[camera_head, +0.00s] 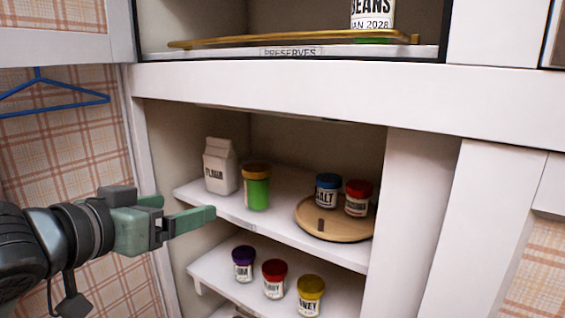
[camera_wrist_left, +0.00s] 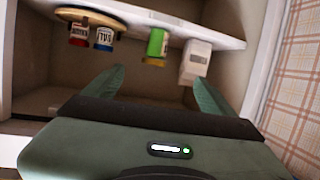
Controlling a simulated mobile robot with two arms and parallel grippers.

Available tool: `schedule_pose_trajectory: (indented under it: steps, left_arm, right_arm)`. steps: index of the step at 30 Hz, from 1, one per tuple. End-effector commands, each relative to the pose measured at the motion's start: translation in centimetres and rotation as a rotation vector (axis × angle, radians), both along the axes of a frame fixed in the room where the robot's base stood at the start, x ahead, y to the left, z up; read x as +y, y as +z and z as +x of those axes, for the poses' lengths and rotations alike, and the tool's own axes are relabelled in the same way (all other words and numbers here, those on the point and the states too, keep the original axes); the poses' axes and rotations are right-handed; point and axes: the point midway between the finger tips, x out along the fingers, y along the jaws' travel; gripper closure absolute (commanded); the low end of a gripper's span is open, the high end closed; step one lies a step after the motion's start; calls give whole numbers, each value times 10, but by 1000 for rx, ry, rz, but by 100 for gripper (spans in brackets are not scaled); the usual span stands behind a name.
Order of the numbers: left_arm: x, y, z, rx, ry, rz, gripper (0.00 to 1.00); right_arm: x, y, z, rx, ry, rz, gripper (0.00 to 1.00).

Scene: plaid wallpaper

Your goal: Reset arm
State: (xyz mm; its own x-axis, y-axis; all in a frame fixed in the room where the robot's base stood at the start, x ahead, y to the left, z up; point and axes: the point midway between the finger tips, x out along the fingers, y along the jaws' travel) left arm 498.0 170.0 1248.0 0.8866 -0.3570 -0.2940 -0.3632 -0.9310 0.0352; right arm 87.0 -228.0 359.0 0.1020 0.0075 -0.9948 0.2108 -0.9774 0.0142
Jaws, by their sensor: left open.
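My left gripper (camera_head: 187,212) comes in from the left, in front of the open cupboard's left side. Its green fingers are apart and nothing is between them. In the left wrist view, the left gripper (camera_wrist_left: 160,95) points into the cupboard, with the shelf and its jars beyond the fingertips. The upper shelf (camera_head: 275,210) holds a white flour carton (camera_head: 220,166), a green jar with an orange-brown lid (camera_head: 256,187), and a round wooden turntable (camera_head: 322,226). A blue-lidded salt jar (camera_head: 327,190) and a red-lidded jar (camera_head: 357,198) stand on the turntable. My right gripper is not in view.
The lower shelf (camera_head: 225,275) holds a purple-lidded jar (camera_head: 243,263), a red-lidded jar (camera_head: 274,278) and a yellow-lidded jar (camera_head: 310,296). A beans can (camera_head: 372,18) stands above, behind a brass rail (camera_head: 290,41). A blue hanger (camera_head: 55,95) hangs at left.

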Motion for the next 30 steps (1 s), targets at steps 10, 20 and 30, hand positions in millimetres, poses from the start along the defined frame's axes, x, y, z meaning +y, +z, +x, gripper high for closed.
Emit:
schedule_pose_trajectory:
  steps: [10, 20, 30]
  left_arm:
    - [12, -37, 58, 79, 40, -88, 14]
    - [44, -149, 138, 210, 147, -169, 14]
    - [93, -398, 160, 426, 313, -123, 14]
  right_arm:
    - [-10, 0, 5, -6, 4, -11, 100]
    - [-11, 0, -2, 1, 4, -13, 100]
    - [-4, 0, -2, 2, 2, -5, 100]
